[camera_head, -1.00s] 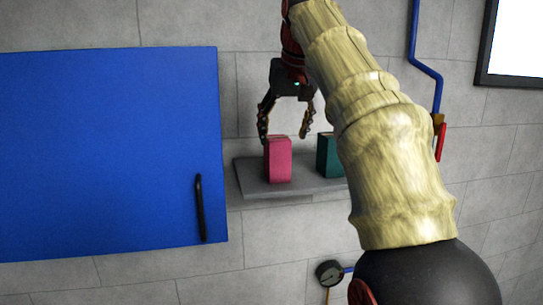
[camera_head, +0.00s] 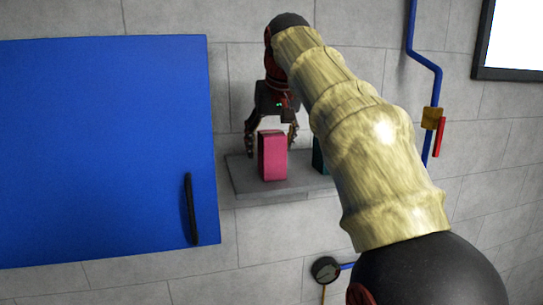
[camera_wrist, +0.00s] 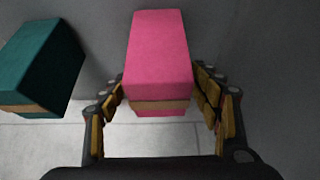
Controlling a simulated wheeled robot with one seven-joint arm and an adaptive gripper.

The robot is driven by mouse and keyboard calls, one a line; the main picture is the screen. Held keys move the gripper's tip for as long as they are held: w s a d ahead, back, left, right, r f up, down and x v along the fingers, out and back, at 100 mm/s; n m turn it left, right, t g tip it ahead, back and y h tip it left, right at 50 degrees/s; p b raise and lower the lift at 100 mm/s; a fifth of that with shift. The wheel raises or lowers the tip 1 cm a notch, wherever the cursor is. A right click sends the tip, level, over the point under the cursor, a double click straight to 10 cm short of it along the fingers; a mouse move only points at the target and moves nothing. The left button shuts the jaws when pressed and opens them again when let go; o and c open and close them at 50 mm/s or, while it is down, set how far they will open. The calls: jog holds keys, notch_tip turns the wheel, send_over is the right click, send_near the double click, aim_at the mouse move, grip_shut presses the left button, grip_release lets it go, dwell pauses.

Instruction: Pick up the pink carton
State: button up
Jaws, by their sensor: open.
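The pink carton (camera_head: 273,157) stands upright on a small grey wall shelf (camera_head: 285,187). It also shows in the wrist view (camera_wrist: 160,55), with its near end between the fingers. My gripper (camera_head: 271,143) is open, with one finger on each side of the carton's upper part in the head view. In the wrist view my gripper (camera_wrist: 163,100) shows both fingers beside the carton, with a narrow gap at the left one; contact on the right is hard to tell.
A teal carton (camera_wrist: 42,65) stands on the shelf beside the pink one; in the head view it (camera_head: 319,157) is mostly hidden behind my arm. A blue cabinet door (camera_head: 100,150) with a black handle is to the left.

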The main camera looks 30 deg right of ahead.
jog(key=shift+w+d+f, duration=0.1)
jog(key=shift+w+f, duration=0.25)
jog(key=shift+f, duration=0.25)
jog(key=shift+c, duration=0.2)
jog(key=c, duration=1.3)
